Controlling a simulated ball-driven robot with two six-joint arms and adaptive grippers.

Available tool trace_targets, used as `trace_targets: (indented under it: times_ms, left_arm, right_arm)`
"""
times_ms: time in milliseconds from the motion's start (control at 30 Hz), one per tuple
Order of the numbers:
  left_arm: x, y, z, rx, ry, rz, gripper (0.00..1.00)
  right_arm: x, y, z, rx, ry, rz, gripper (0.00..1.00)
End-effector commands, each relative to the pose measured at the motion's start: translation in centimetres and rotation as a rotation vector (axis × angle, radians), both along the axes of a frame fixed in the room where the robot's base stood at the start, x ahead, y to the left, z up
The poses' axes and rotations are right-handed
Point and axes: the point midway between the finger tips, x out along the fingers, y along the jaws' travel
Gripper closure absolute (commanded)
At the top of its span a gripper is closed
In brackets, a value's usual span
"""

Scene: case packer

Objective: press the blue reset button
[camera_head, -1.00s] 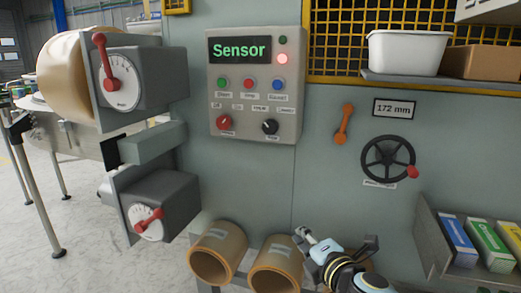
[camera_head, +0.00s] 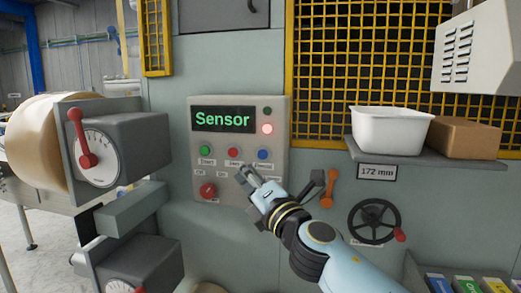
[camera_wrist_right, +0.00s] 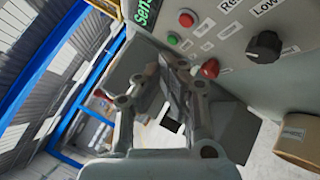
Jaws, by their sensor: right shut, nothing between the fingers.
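The blue button (camera_head: 263,154) is the rightmost in a row on the grey control panel (camera_head: 283,125), beside a red button (camera_head: 233,152) and a green button (camera_head: 205,151). My right gripper (camera_head: 246,175) is shut and empty, its tips just below and left of the blue button; the head view does not show contact. In the right wrist view the gripper (camera_wrist_right: 160,80) shows near the panel's green button (camera_wrist_right: 172,41) and red button (camera_wrist_right: 187,18); the blue button is out of that picture. My left gripper is not in view.
A red knob (camera_head: 208,190) sits lower left on the panel. A black knob (camera_wrist_right: 265,45) shows in the wrist view. An orange lever (camera_head: 329,188) and a handwheel (camera_head: 374,222) are to the right.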

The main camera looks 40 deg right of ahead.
Motion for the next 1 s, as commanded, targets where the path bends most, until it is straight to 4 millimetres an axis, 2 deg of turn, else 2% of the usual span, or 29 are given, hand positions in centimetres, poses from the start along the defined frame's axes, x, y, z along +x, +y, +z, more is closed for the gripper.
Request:
trace_targets:
  times_ms: [367, 800, 1000]
  left_arm:
    - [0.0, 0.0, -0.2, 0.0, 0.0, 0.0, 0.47]
    - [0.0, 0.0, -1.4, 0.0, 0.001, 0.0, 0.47]
    - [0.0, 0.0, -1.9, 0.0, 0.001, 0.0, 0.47]
  right_arm:
    - [0.5, -0.5, -0.2, 0.0, 0.0, 0.0, 1.0]
    - [4.3, -5.0, -0.2, -0.001, 0.0, 0.0, 1.0]
    - [5.4, -6.3, -0.2, 0.0, 0.001, -0.001, 1.0]
